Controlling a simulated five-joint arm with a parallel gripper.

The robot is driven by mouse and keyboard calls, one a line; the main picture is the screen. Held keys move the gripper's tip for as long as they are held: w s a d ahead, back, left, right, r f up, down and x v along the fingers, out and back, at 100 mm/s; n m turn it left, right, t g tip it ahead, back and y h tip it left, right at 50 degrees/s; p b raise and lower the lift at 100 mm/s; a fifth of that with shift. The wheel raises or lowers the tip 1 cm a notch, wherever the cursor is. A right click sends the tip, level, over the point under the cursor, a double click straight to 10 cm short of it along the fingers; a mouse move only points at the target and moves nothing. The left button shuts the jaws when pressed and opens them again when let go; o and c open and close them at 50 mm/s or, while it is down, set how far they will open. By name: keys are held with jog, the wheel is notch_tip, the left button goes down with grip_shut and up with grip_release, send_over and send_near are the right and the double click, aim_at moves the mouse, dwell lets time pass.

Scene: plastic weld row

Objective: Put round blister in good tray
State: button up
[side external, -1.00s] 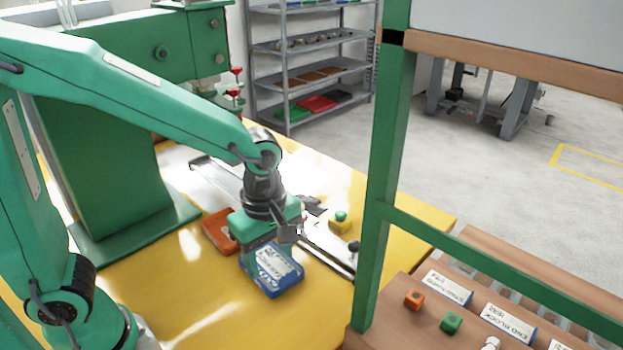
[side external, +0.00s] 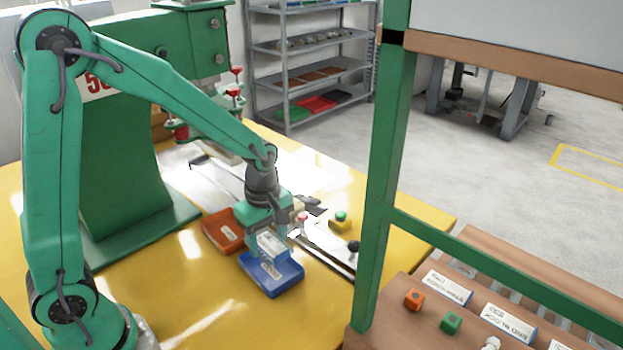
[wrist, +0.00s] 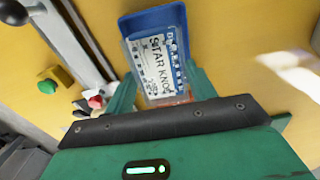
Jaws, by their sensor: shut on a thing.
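My gripper (side external: 268,238) is shut on the round blister (side external: 271,245), a pale pack with a printed card. The wrist view shows the blister (wrist: 158,62) between my green fingers (wrist: 163,92), its card reading "STAR KNOB". The blue tray (side external: 290,284) lies on the yellow table below the gripper in the side view. In the wrist view the blue tray (wrist: 128,28) is behind the blister. The blister's lower end overlaps the tray in the picture; I cannot tell whether it touches. The blister's round part is not clearly visible.
An orange-red tray (side external: 208,238) stands just left of the blue tray. A metal rail (side external: 325,258) with a black knob and a yellow box with a green button (side external: 341,219) are to the right. A green post (side external: 383,190) stands nearer the camera. The front table area is clear.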

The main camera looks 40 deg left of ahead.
aim_at(268, 247)
jog(key=shift+f, duration=0.1)
jog(key=shift+f, duration=1.95)
jog(key=shift+f, duration=0.15)
jog(key=o, duration=0.8)
notch_tip(268, 247, up, 12)
jog(key=shift+r, duration=0.2)
